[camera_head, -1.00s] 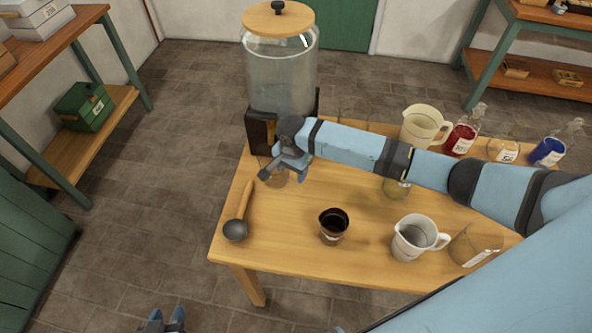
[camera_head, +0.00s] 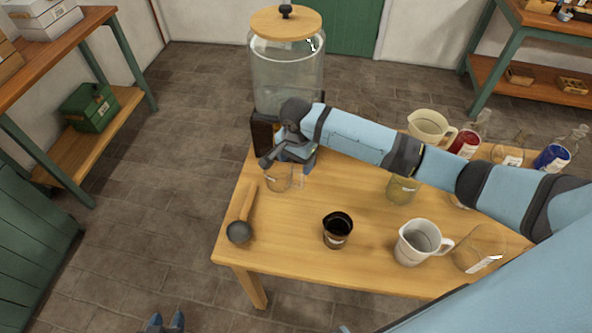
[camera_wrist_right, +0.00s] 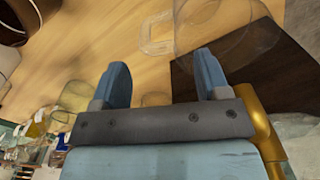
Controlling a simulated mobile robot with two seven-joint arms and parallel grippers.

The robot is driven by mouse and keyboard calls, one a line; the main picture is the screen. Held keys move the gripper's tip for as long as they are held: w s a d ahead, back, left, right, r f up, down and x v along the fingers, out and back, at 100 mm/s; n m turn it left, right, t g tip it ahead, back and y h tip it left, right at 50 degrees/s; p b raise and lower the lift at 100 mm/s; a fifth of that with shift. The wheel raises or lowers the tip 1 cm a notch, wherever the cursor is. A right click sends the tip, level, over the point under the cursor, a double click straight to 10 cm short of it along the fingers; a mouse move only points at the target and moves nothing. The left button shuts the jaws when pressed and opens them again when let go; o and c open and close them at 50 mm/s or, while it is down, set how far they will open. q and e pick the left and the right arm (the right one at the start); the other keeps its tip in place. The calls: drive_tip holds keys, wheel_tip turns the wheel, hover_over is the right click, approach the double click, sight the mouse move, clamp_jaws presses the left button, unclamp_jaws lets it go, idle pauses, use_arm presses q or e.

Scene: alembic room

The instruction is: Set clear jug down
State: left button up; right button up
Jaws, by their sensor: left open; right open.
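The clear jug (camera_head: 279,178) stands on the table (camera_head: 290,225), in front of the dark stand of the big glass jar. The wrist view shows part of its clear body (camera_wrist_right: 205,30) and its handle (camera_wrist_right: 157,36). My right gripper (camera_head: 276,159) is just behind and above the jug and partly hides it. In the wrist view my right gripper's fingers (camera_wrist_right: 162,78) are apart with nothing between them, and the handle lies beyond the tips. My left gripper (camera_head: 166,322) is open and empty at the bottom edge, away from the table.
A big lidded glass jar (camera_head: 286,75) stands behind my right gripper. A ladle (camera_head: 241,225) lies at the left edge. A cream jug (camera_head: 428,125) and bottles stand at the back right.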

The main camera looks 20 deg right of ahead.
wheel_tip(320, 180, up, 6)
idle(0.7)
